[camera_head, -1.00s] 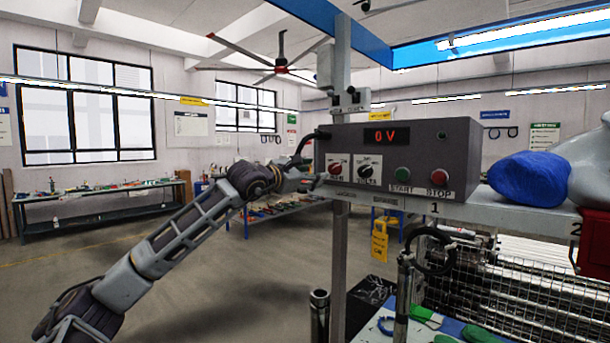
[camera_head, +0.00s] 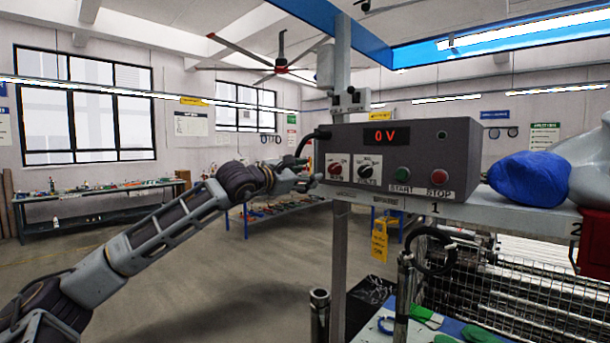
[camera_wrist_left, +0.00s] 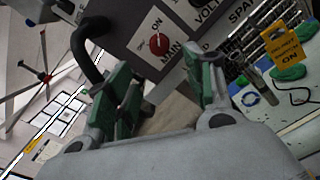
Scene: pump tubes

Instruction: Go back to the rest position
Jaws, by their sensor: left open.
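My left gripper (camera_head: 306,183) is at the left end of the grey control box (camera_head: 400,150), close to its red main switch (camera_head: 334,171). In the left wrist view its two green-padded fingers (camera_wrist_left: 162,78) are spread apart with nothing between them. The red main switch (camera_wrist_left: 159,44) shows just beyond the fingers, apart from them, by a black cable. The box display reads 0 V. My left arm reaches in from the lower left. My right gripper is not in view.
The box sits on a grey shelf beside an upright post (camera_head: 341,260). A blue bundle (camera_head: 528,178) lies to its right. Below are a yellow tag (camera_head: 380,240), a wire mesh guard (camera_head: 480,300) and a bench with green items. Open floor lies left of the post.

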